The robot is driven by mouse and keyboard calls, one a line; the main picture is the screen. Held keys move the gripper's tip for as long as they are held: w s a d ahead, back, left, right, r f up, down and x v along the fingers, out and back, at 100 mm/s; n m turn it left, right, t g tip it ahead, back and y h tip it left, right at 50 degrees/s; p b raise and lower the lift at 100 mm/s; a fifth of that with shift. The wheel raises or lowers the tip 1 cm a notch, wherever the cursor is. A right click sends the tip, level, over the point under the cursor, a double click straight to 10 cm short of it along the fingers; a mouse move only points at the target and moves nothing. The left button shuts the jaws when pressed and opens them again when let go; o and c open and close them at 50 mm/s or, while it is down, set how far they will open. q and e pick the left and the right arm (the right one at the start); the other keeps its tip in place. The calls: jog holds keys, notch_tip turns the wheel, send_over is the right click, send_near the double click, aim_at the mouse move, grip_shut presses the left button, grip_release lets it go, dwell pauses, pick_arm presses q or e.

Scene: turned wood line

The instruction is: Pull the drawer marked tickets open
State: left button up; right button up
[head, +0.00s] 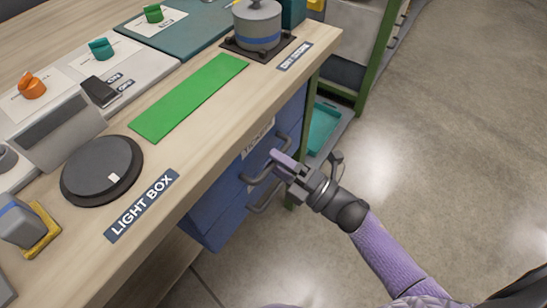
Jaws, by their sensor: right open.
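The blue drawer unit (212,212) hangs under the wooden bench top. A white label reading TICKETS (257,138) shows on its upper front, partly cut off by the bench edge. Several grey bar handles stick out from the fronts, one (258,178) just left of my gripper. The drawers look shut. My right gripper (285,168) is open and empty, in front of the upper handles, with a purple finger overlapping them in the picture. I cannot tell whether it touches a handle or surrounds one. My left gripper is not in view.
The wooden bench top (200,150) carries a green strip (190,97), a round black turntable (102,170), a LIGHT BOX label (142,206) and a grey pot (257,25). A green bench leg (377,55) and teal tray (322,127) stand behind. The floor at right is clear.

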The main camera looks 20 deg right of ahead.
jog(key=shift+w+a, duration=0.3)
jog(key=shift+w, duration=0.1)
grip_shut()
dwell(0.8)
dwell(0.4)
